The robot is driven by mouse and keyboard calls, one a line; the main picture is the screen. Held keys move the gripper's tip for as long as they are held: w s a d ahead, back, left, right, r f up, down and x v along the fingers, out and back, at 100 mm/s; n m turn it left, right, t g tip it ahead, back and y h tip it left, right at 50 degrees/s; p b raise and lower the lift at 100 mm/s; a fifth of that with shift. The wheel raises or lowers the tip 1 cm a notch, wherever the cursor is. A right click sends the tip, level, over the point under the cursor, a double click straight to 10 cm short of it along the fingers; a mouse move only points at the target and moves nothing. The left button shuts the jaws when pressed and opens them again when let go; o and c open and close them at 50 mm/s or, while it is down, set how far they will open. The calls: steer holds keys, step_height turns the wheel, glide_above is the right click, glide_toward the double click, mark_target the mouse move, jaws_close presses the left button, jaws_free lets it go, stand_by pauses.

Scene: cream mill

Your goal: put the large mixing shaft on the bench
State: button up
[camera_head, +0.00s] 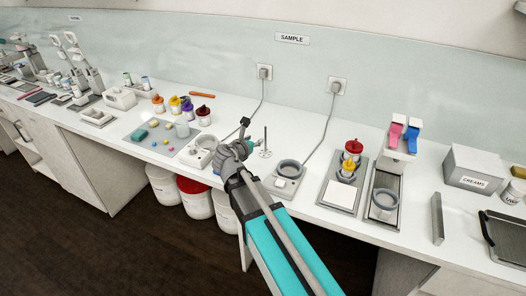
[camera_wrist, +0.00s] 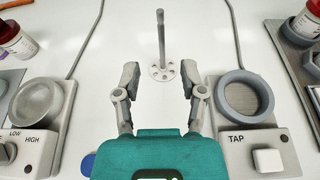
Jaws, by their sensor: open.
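The mixing shaft (camera_wrist: 161,40) stands upright on the white bench (camera_head: 227,121), its round perforated disc (camera_wrist: 163,71) flat on the bench top. In the head view the shaft (camera_head: 265,141) shows just right of my gripper, as a thin rod above its disc. My gripper (camera_wrist: 158,80) is open and empty. In the wrist view its two fingers stand apart on either side of the disc's near side, and the shaft rises beyond them. In the head view my gripper (camera_head: 247,134) is partly hidden by my own wrist.
A device marked TAP (camera_wrist: 246,98) with a grey ring stands close on the right. A device marked LOW and HIGH (camera_wrist: 39,101) stands close on the left. Cords run behind both. Bare bench lies around the shaft. Jars with red and yellow lids (camera_head: 352,149) stand farther right.

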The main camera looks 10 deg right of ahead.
steer(key=b+x, duration=0.1)
steer(key=x, duration=0.4)
steer(key=shift+w+d+f, duration=0.1)
steer(key=shift+w+d, duration=0.1)
steer(key=shift+w, duration=0.05)
steer(key=shift+f+b+x, duration=0.2)
steer(key=shift+b+x, duration=0.35)
steer(key=shift+x, duration=0.4)
steer(key=shift+f+b+x, duration=0.2)
steer(key=shift+b+x, duration=0.35)
steer(key=shift+x, duration=0.35)
steer(key=shift+w+d+f, duration=0.15)
steer(key=shift+w+d, duration=0.2)
steer(key=shift+w, duration=0.15)
jaws_close()
